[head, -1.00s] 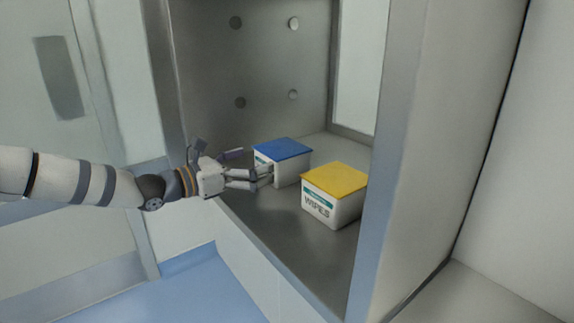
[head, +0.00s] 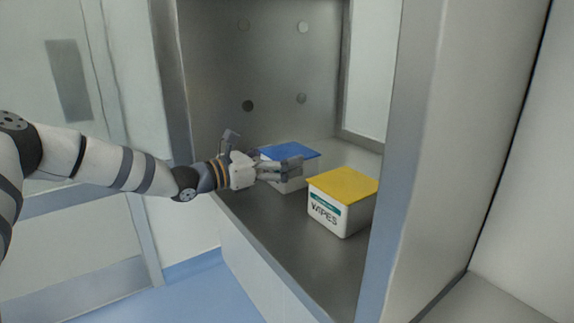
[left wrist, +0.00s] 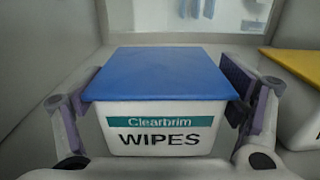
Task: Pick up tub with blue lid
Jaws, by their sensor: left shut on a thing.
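The tub with the blue lid (head: 291,152) stands on the metal floor of the hatch, in its left part. In the left wrist view the blue-lidded tub (left wrist: 160,125) is white with a teal band and the word WIPES. My left gripper (head: 278,170) reaches in from the left and is shut on this tub. In the left wrist view its fingers lie against the tub's left and right sides, near the lid. In the head view the gripper hides part of the tub's front. My right gripper is not in view.
A tub with a yellow lid (head: 343,185) stands just right of the blue-lidded one, with a gap between them. Metal walls close in the hatch, with a thick post (head: 400,150) on the right. The hatch floor (head: 300,235) in front is clear.

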